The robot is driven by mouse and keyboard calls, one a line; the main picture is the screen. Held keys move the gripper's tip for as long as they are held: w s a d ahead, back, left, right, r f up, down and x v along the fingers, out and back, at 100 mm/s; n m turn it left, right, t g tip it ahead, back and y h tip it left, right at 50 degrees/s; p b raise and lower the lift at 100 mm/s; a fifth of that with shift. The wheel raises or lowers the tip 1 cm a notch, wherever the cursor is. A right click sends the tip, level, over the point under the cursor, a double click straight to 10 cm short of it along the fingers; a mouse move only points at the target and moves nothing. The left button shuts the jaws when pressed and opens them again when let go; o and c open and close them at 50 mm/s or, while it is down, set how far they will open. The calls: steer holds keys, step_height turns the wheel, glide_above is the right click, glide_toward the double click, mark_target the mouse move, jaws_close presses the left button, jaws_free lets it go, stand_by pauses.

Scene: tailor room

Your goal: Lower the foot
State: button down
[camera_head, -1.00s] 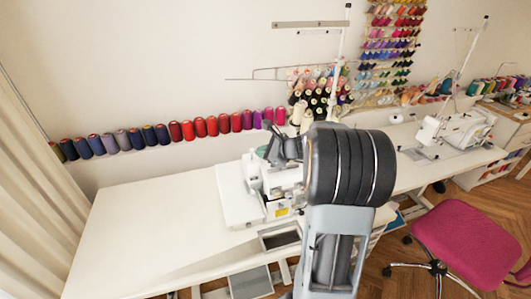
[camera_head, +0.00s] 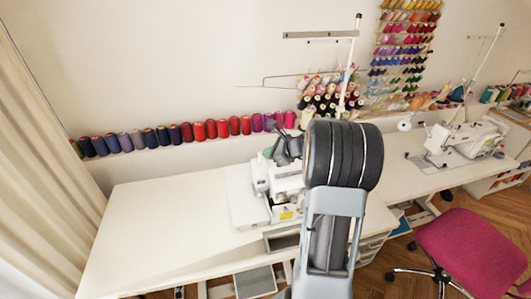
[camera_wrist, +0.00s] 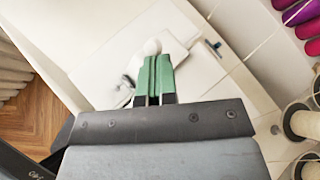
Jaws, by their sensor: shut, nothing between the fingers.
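A white sewing machine (camera_head: 262,180) stands on the white table, partly hidden behind my arm. My gripper (camera_head: 284,150) is above its upper part. In the wrist view my gripper (camera_wrist: 154,78) shows two green fingers pressed together with nothing between them. They point over the white machine body (camera_wrist: 195,72), where a round white knob shows just beyond the tips. I cannot tell whether the fingers touch the machine. I cannot make out the presser foot or its position.
The white table (camera_head: 150,230) is bare to the left of the machine. A row of thread spools (camera_head: 185,132) runs along the wall behind. A second sewing machine (camera_head: 465,140) stands at the right. A pink chair (camera_head: 465,245) stands on the floor at the front right.

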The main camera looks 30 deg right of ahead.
steer(key=shift+w+d+r, duration=0.15)
steer(key=shift+w+d, duration=0.05)
steer(key=shift+w, duration=0.45)
steer(key=shift+w+d+r, duration=0.15)
steer(key=shift+w, duration=0.5)
steer(key=shift+r, duration=0.2)
steer(key=shift+r+p, duration=0.65)
steer(key=shift+s, duration=0.1)
steer(key=s+d+r, duration=0.6)
steer(key=d+r, duration=0.1)
steer(key=r, duration=0.1)
steer(key=shift+d+r+b, duration=0.3)
steer(key=shift+d+r, duration=0.05)
steer(key=shift+r, duration=0.05)
